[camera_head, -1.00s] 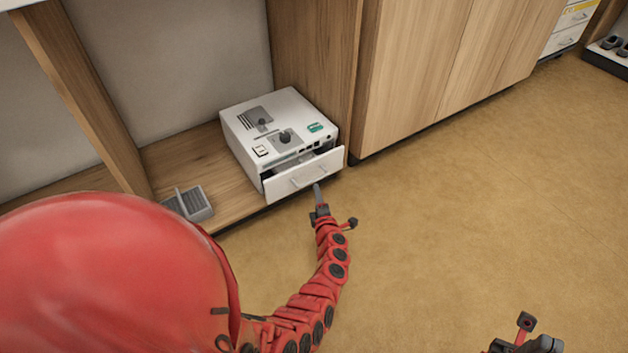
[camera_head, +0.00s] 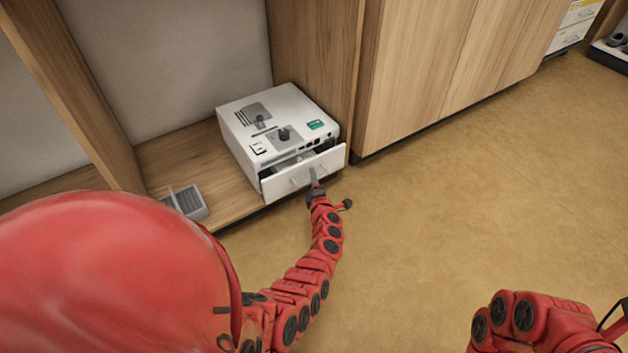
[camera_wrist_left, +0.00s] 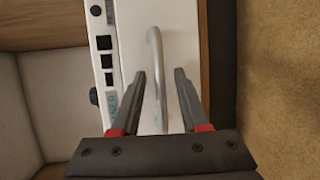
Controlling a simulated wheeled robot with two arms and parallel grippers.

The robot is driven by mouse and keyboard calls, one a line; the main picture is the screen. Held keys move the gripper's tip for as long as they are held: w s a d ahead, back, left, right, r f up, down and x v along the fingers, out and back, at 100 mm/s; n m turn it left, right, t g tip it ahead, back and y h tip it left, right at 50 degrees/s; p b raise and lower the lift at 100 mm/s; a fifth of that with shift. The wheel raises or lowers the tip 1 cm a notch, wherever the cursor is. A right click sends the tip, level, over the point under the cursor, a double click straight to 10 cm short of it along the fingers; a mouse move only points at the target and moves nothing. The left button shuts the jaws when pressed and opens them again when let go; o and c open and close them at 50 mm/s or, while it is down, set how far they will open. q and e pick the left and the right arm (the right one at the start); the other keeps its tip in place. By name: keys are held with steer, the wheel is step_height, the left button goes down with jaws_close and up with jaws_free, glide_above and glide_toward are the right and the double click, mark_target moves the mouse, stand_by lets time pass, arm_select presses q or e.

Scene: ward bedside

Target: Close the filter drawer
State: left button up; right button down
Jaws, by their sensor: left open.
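The filter drawer (camera_head: 322,170) is the white front drawer of a white box-shaped machine (camera_head: 240,122) on a low wooden shelf. The drawer stands partly pulled out, with a gap behind its front. My left gripper (camera_head: 315,177) is at the drawer front. In the left wrist view my left gripper (camera_wrist_left: 161,85) is open, with its fingers on either side of the curved grey drawer handle (camera_wrist_left: 155,75). I cannot tell whether the fingers touch the drawer. My right arm (camera_head: 530,325) shows at the lower right, but its gripper is out of view.
A grey ridged filter-like piece (camera_head: 187,202) lies on the shelf (camera_head: 232,207) left of the machine. A wooden side panel (camera_head: 315,50) and closed cabinet (camera_head: 430,70) stand close on the right. The floor (camera_head: 440,220) in front is clear.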

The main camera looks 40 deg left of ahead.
arm_select(q)
jaws_close()
stand_by(1.4)
